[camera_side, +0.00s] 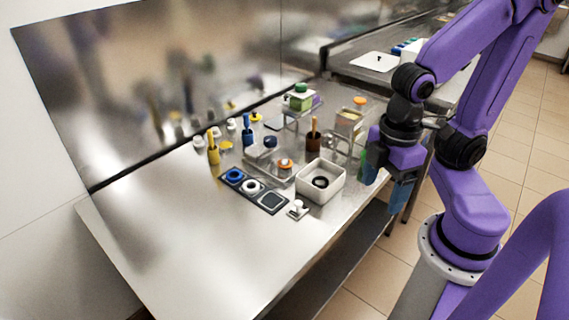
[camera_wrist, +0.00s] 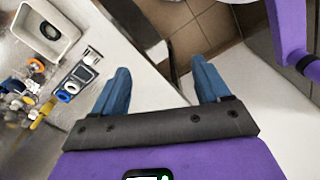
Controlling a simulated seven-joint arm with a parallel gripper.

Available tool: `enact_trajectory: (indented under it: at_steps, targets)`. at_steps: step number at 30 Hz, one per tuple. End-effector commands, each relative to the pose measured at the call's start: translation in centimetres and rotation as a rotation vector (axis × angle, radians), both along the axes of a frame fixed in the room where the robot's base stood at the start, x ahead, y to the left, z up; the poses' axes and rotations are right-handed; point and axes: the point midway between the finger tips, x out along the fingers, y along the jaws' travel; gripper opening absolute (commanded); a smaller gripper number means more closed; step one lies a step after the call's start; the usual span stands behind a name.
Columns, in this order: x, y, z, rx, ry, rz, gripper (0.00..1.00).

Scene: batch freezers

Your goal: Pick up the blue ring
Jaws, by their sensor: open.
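The blue ring (camera_side: 234,174) lies in the left end slot of a dark tray (camera_side: 262,203) on the steel table. In the wrist view the blue ring (camera_wrist: 63,95) is at the left, partly crowded by small items. A white ring (camera_side: 250,186) sits beside it in the middle slot; the third slot shows no ring. My gripper (camera_side: 386,184) is open, with its blue fingers pointing down past the table's right edge, well to the right of the ring. In the wrist view my gripper (camera_wrist: 161,67) has nothing between its fingers.
A white bin (camera_side: 334,190) with a black ring inside stands right of the tray. A small white knobbed item (camera_side: 297,209) is by the tray's end. A yellow-handled tool (camera_side: 213,150), bottles and stands crowd behind. The table's front left is clear.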

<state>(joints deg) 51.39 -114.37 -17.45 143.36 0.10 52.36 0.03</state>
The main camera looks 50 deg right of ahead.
Motion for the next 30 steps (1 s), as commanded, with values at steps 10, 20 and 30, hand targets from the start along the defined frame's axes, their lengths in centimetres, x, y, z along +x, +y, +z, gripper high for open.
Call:
enact_trajectory:
  at_steps: [10, 20, 30]
  targets:
    - [0.1, 0.1, 0.0, 0.0, -0.001, 0.001, 0.64]
    - [7.5, 4.2, 1.0, -0.047, -0.046, 0.126, 0.64]
    - [19.8, 8.5, 0.8, -0.147, -0.086, 0.33, 0.64]
